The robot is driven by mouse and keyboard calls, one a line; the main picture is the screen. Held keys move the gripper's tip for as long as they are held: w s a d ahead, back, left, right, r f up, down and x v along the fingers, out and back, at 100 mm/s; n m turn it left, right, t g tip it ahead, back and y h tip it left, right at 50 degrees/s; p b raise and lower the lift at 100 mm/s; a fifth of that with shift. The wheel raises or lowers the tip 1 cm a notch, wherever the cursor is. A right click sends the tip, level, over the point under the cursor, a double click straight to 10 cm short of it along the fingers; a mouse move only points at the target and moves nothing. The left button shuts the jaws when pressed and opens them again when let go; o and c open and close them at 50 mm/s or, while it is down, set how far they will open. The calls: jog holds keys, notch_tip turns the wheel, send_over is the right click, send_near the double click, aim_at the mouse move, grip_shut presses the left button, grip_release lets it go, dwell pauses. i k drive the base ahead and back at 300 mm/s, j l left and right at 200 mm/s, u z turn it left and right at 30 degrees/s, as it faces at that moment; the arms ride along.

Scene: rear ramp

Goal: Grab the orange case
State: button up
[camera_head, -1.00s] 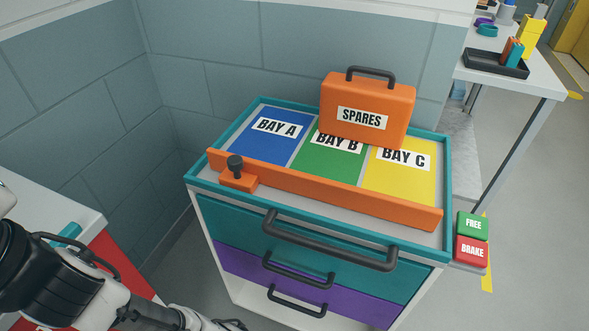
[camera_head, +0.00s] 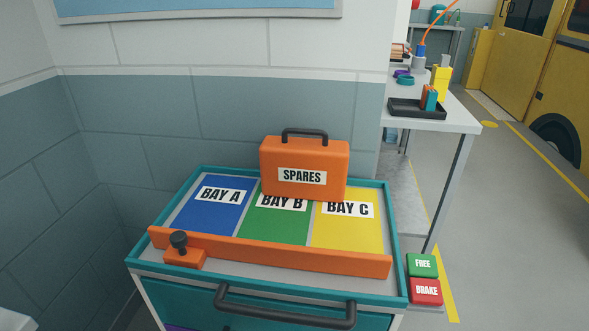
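The orange case (camera_head: 304,160), labelled SPARES, stands upright on top of the teal cart (camera_head: 140,262). Its dark handle (camera_head: 305,132) points up. The case stands at the back of the cart top, over the rear of the green BAY B panel (camera_head: 275,225) and partly over the yellow BAY C panel (camera_head: 352,236). The wall is behind it. My gripper is not in view now.
An orange bar (camera_head: 290,256) with a dark knob (camera_head: 179,240) runs along the cart's front. Green FREE (camera_head: 422,265) and red BRAKE (camera_head: 425,291) buttons sit at the right. A white table (camera_head: 450,117) with a black tray stands at back right. Floor at right is clear.

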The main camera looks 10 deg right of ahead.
aim_at(304, 168)
jog(key=l+u, duration=0.15)
jog(key=l, duration=0.3)
jog(key=k+l+u, duration=0.2)
jog(key=l, duration=0.2)
jog(key=l+u, duration=0.15)
jog(key=l, duration=0.3)
jog(key=k+l+u, duration=0.2)
jog(key=l, duration=0.2)
jog(key=k+l+u, duration=0.15)
jog(key=l, duration=0.2)
jog(key=k+l+u, duration=0.2)
jog(key=l, duration=0.15)
jog(key=i+l, duration=0.25)
jog(key=i, duration=0.15)
jog(key=i+l+u, duration=0.1)
jog(key=i, duration=0.35)
jog(key=l, duration=0.1)
